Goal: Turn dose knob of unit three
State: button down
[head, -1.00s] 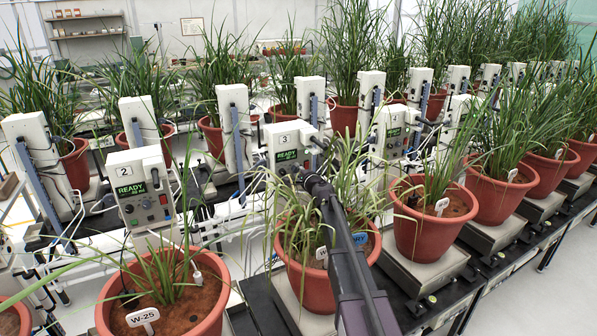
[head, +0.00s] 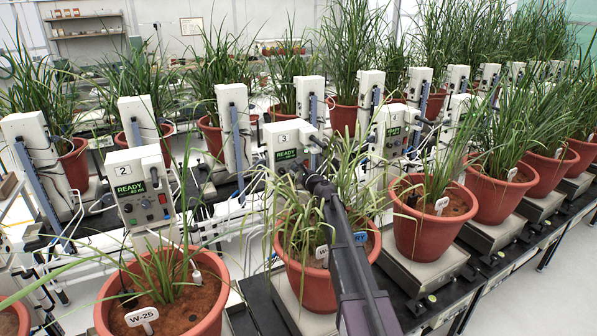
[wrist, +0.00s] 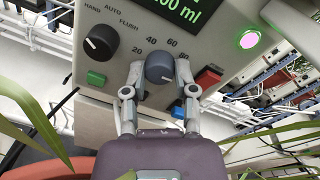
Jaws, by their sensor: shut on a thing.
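Unit three (head: 292,140) is a white box with a "3" label and a green READY screen, standing behind a potted plant. In the wrist view its panel (wrist: 215,45) shows the dose knob (wrist: 160,68), a dark grey knob inside a printed scale with 20, 40, 60 and 80. My gripper (wrist: 160,75) has one finger on each side of the dose knob and is shut on it.
A black mode knob (wrist: 101,43) marked HAND, AUTO, FLUSH sits left of the dose knob. A green button (wrist: 96,78), a red switch (wrist: 208,78) and a lit green lamp (wrist: 249,39) are close by. Leaves of the potted plant (head: 305,275) surround my arm.

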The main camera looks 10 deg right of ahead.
jog(key=shift+w+m, duration=0.1)
jog(key=shift+m, duration=0.5)
jog(key=shift+c, duration=2)
grip_release()
